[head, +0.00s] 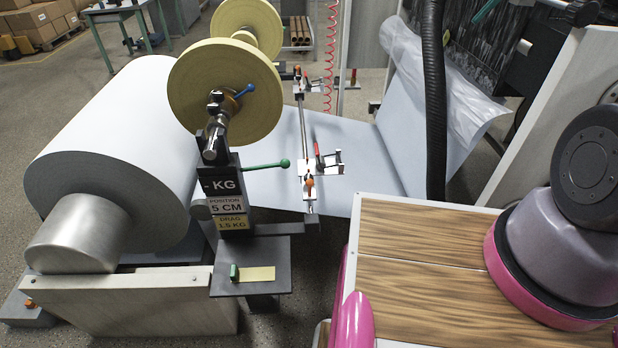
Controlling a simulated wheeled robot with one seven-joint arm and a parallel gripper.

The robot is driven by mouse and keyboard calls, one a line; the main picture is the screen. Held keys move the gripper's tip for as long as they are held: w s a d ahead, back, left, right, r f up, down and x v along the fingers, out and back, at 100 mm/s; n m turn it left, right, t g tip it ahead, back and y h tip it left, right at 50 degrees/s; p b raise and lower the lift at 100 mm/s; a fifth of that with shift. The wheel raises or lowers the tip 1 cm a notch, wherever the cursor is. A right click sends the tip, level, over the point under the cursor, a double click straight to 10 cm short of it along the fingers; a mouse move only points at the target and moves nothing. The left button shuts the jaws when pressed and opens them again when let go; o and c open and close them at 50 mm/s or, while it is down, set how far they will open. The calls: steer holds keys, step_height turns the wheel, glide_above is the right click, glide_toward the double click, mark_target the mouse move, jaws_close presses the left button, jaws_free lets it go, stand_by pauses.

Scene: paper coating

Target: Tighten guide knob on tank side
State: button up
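A steel guide bar (303,135) runs over the pale paper web in the middle of the head view. Its near end carries a bright metal guide bracket (325,168) with a red lever and a small orange knob (310,185). A similar far bracket (303,86) sits at the other end, also with orange parts. I cannot tell which end is the tank side, or how tight either knob is. My gripper is not in view, and only upper parts of my pink and grey arm show at the right.
A large white paper roll (120,140) lies at the left. Yellow tape rolls (225,92) stand on a post with a sign (230,203), and a green-handled lever (262,166) reaches toward the guide. A black hose (433,100) hangs right of the web.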

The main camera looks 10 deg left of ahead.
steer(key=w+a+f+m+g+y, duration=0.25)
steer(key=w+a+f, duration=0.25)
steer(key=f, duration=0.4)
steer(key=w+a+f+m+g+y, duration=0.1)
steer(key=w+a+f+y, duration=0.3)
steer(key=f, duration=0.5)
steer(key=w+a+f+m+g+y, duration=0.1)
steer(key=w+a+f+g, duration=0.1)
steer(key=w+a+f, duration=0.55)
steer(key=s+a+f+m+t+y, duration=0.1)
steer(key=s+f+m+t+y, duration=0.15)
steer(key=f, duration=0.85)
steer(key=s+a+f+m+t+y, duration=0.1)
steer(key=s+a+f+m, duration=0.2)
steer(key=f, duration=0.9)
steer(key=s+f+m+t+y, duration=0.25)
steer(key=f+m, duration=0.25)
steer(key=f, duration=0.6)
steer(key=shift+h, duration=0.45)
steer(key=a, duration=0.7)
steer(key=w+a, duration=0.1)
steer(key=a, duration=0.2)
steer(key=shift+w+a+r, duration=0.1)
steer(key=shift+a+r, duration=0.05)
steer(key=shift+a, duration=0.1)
